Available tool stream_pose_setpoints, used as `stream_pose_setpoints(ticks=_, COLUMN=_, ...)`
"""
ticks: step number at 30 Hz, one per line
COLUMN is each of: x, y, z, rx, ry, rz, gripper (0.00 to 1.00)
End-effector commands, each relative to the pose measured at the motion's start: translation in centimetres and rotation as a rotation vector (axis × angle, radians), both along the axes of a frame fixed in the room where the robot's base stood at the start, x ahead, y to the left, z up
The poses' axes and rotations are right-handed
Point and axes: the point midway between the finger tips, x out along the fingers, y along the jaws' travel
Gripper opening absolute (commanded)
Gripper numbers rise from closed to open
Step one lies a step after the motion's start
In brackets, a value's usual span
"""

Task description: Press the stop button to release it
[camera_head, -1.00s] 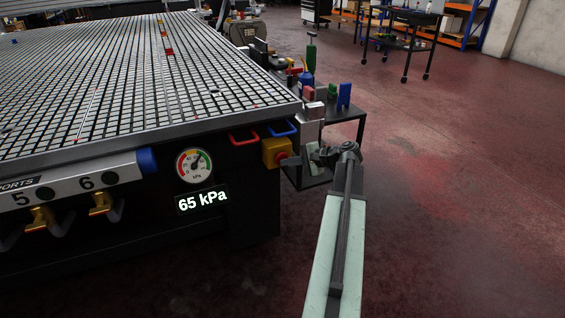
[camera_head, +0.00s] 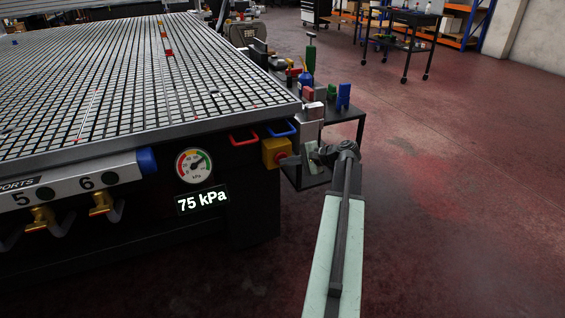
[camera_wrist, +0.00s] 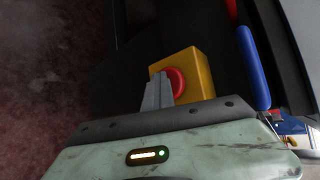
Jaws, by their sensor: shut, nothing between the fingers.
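The stop button is a red round knob on a yellow box (camera_head: 273,150) at the right end of the table's dark front panel. In the wrist view the red button (camera_wrist: 178,80) stands out from the yellow box (camera_wrist: 200,72). My gripper (camera_head: 288,161) is shut and empty, with its tips right at the button. In the wrist view my gripper's grey fingers (camera_wrist: 159,80) overlap the left part of the button. I cannot tell whether they touch it. A dial gauge (camera_head: 194,165) and a display (camera_head: 203,200) reading 75 kPa sit left of the box.
The vacuum grid table (camera_head: 110,90) fills the left. A red handle (camera_head: 243,137) and a blue handle (camera_head: 282,129) sit above the yellow box. A small side table with tools (camera_head: 345,115) stands behind my gripper.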

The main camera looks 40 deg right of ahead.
Motion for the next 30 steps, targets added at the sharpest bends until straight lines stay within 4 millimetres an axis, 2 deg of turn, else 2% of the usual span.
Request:
stream_pose_setpoints(ticks=1, x=0.8, y=-0.4, z=0.2, rx=-0.003, ry=-0.012, rz=-0.013, gripper=0.00)
stream_pose_setpoints(ticks=14, x=0.2, y=-0.3, z=0.1, rx=-0.004, ry=-0.012, rz=-0.014, gripper=0.00)
stream_pose_setpoints(ticks=30, x=-5.4, y=1.9, z=0.0, rx=-0.005, ry=-0.008, rz=-0.015, gripper=0.00)
